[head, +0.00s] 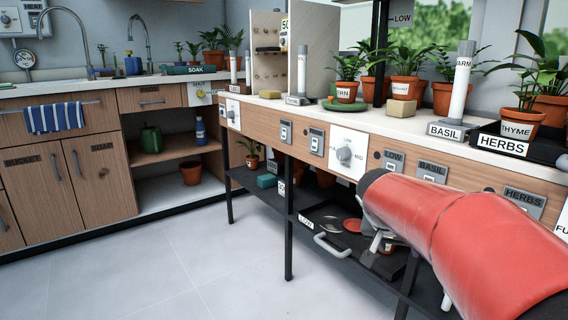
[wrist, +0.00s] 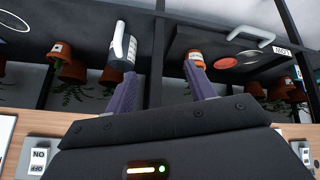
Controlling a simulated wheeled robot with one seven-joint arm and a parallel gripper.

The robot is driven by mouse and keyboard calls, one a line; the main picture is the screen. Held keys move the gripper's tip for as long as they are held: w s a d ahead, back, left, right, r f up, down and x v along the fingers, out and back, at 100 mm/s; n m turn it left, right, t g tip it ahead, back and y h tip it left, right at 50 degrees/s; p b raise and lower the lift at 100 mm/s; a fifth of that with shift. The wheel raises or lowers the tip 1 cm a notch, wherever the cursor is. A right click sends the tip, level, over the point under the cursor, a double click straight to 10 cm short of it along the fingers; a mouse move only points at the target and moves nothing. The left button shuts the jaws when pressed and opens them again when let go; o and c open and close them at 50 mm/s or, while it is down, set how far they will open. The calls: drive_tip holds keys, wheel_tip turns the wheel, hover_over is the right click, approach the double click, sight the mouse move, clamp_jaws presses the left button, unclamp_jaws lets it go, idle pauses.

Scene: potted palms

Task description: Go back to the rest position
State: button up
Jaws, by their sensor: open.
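My gripper (wrist: 160,68) shows in the wrist view with its two purple fingers spread apart and nothing between them. A small terracotta pot with a label (wrist: 193,57) appears by the right fingertip, and a dark labelled object with a white upright handle (wrist: 120,45) by the left one. I cannot tell whether either touches a finger. In the head view my red arm reaches from the lower right toward the lower shelf (head: 262,190) under the bench and hides most of the gripper.
The bench top (head: 300,108) carries potted palms, a BASIL post (head: 458,85) and a HERBS tray (head: 500,143). A red saucer (head: 352,225) and a white bar handle (head: 331,247) show on the lower shelf. Black bench legs (head: 288,225) stand close by. The floor (head: 180,260) at left is clear.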

drive_tip(key=s+a+f+n+y, duration=0.2)
drive_tip(key=s+a, duration=0.1)
drive_tip(key=s, duration=0.5)
drive_tip(key=s+a+f+n+y, duration=0.1)
drive_tip(key=s+a+n, duration=0.15)
drive_tip(key=s, duration=0.55)
drive_tip(key=s+a+f+n+y, duration=0.2)
drive_tip(key=s+a, duration=0.2)
drive_tip(key=s, duration=0.4)
wheel_tip(320, 180, up, 13)
drive_tip(key=p, duration=1.3)
drive_tip(key=shift+d+r+t, duration=0.2)
drive_tip(key=shift+d+t, duration=0.05)
drive_tip(key=shift+t, duration=0.15)
drive_tip(key=shift+m, duration=0.25)
drive_tip(key=shift+c, duration=0.3)
